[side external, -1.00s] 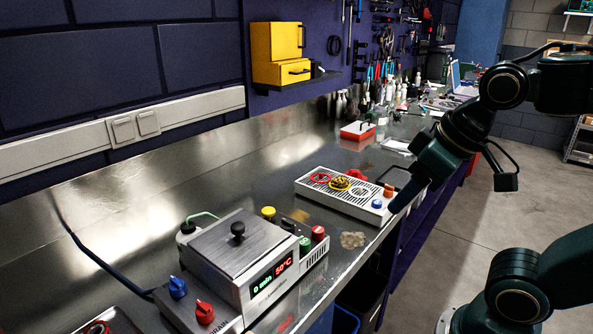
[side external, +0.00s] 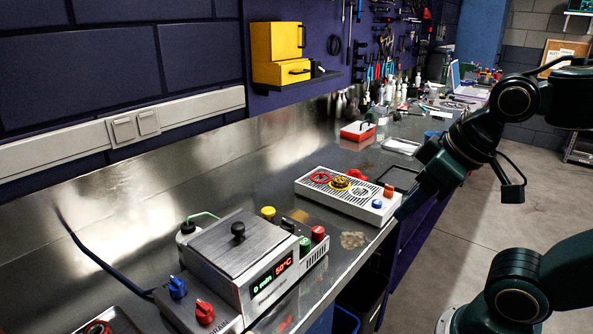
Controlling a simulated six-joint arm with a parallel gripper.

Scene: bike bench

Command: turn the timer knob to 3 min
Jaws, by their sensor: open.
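A steel box-shaped machine (side external: 240,262) with a black-knobbed lid stands on the bench at the lower middle. Its front display (side external: 272,275) reads 0 min in green and 50°C in red. A blue knob (side external: 177,288) and a red knob (side external: 205,313) stand on a lower panel at its left. A green knob (side external: 305,246) and a red knob (side external: 318,234) are at its right end. I cannot tell which is the timer knob. My gripper (side external: 404,208) is open, at the bench's front edge right of the machine and apart from it. Its fingers are dark and hard to make out.
A white tray unit (side external: 345,206) with red and yellow rings and orange and blue knobs lies between the machine and my gripper. A dark cable (side external: 95,262) crosses the bench at left.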

